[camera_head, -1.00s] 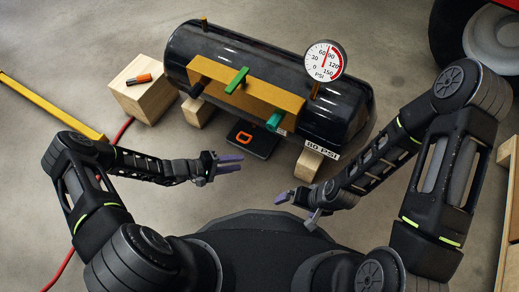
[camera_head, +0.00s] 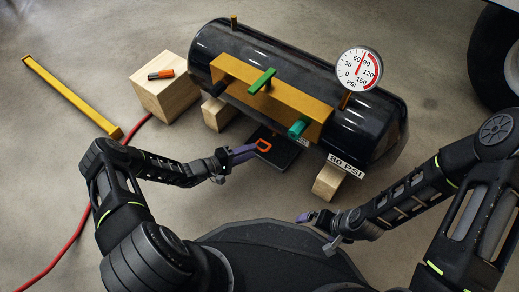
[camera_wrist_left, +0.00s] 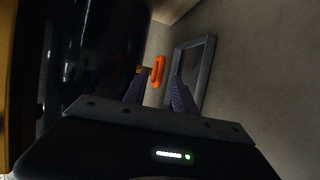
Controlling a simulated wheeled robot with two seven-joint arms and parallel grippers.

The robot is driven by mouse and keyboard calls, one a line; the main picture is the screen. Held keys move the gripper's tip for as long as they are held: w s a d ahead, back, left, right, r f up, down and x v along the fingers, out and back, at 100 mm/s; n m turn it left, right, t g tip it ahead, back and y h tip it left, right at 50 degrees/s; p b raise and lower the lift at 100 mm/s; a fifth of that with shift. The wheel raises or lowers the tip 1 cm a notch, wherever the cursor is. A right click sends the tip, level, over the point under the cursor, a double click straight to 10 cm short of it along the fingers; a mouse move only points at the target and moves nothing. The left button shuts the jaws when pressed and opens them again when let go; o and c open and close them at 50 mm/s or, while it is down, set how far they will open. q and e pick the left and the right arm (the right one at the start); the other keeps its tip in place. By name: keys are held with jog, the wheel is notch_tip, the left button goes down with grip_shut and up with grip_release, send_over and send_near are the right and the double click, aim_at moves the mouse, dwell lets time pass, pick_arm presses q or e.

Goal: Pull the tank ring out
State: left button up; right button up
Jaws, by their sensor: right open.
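The tank ring is a small orange ring (camera_head: 263,145) at the underside of a black tank (camera_head: 222,42), above a dark tray (camera_head: 284,152). My left gripper (camera_head: 252,152) is close in front of it, with purple fingers apart. In the left wrist view the ring (camera_wrist_left: 157,71) shows in the gap, just beyond the fingertips (camera_wrist_left: 158,88); I cannot tell whether they touch it. My right gripper (camera_head: 312,232) is open and empty, below the tank's right wooden block.
A wooden block (camera_head: 166,91) bears an orange-and-dark piece. A red hose (camera_head: 80,228) and a yellow bar (camera_head: 70,95) lie left. The tank rests on wooden blocks (camera_head: 328,182).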

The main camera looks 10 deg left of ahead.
aim_at(259, 148)
pick_arm(q)
jog(key=b+x, duration=0.1)
jog(key=x, duration=0.3)
jog(key=shift+w+d+f, duration=0.1)
jog(key=shift+w+d, duration=0.15)
jog(key=shift+c, duration=0.3)
jog(key=c, duration=0.6)
jog(key=shift+s+f, duration=0.1)
grip_shut()
